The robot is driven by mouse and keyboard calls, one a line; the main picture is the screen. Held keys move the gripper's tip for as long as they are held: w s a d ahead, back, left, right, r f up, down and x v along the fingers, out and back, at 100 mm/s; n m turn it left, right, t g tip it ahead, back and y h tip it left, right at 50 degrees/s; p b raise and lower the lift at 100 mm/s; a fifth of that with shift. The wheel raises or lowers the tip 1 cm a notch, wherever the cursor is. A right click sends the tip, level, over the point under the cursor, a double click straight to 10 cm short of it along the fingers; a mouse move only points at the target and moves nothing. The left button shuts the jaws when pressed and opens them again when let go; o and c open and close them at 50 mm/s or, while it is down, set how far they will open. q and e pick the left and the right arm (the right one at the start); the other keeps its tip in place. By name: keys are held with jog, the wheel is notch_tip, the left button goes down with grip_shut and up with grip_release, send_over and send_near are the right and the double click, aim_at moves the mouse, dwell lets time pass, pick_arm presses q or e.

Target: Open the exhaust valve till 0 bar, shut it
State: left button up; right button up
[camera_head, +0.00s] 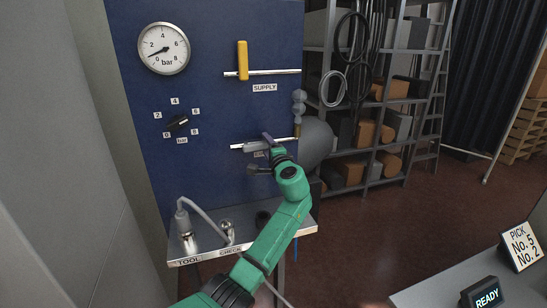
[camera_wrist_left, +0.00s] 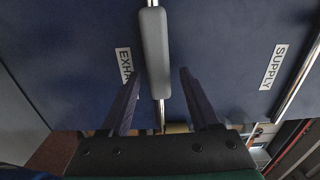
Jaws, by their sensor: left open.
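The exhaust valve's grey lever (camera_wrist_left: 155,52) lies along its pipe in the left wrist view, beside the partly covered EXHAUST label (camera_wrist_left: 123,65). In the head view the lever (camera_head: 250,147) is partly hidden by my left gripper (camera_head: 261,153). That gripper is open; in the wrist view its fingertips (camera_wrist_left: 161,72) are on either side of the lever, the left one close to its edge. The round gauge (camera_head: 164,48) has its needle low, between 0 and 2 bar. My right gripper is not in view.
The yellow supply lever (camera_head: 243,60) stands upright, across its pipe. A black knob (camera_head: 178,123) with bar numbers is at the left of the blue panel (camera_head: 210,80). A metal shelf (camera_head: 190,254) below holds a hose tool (camera_head: 184,222). A READY display (camera_head: 485,295) is at lower right.

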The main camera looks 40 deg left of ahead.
pick_arm(q)
jog(key=b+v, duration=0.3)
jog(key=v, duration=1)
